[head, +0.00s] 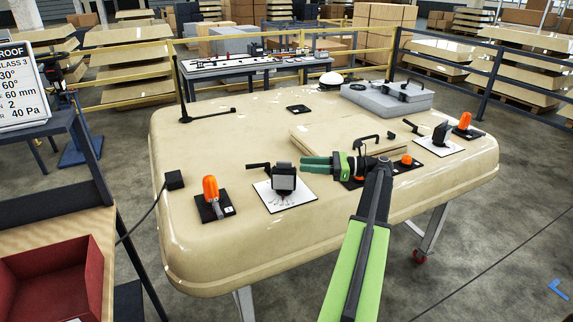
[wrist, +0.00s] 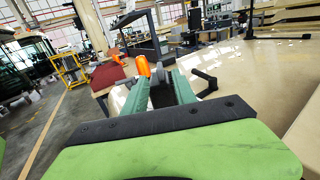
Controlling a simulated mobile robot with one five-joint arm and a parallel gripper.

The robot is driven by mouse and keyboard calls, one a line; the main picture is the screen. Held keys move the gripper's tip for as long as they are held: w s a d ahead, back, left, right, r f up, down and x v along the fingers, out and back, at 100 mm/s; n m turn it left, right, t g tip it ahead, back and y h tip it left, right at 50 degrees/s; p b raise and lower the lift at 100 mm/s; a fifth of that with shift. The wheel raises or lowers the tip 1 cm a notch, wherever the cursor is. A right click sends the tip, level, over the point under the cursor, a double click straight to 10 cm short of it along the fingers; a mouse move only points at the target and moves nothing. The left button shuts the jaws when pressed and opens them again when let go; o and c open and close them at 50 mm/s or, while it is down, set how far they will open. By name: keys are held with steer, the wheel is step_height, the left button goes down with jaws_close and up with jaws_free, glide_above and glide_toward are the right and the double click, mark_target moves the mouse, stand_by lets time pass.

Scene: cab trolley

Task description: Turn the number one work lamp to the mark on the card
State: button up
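A black work lamp (head: 284,180) with a side handle stands on a white plate (head: 291,201) with dial-like lines at the roof panel's near left. Its number is too small to read. A second black lamp (head: 441,132) stands on a white plate at the right. My gripper (head: 302,162) has green fingers pointing left, just right of and about level with the first lamp's top. In the wrist view the fingers (wrist: 160,90) are apart, with the dark lamp (wrist: 162,97) beyond and between them; contact cannot be told.
An orange beacon (head: 210,188) stands on a black plate left of the lamp; another (head: 464,120) is at the far right. A raised hatch (head: 330,137) with black handles lies behind my gripper. A grey box (head: 390,100) sits at the back. A red bin (head: 50,285) is lower left.

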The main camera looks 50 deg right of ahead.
steer(key=v, duration=0.6)
steer(key=shift+s, duration=0.1)
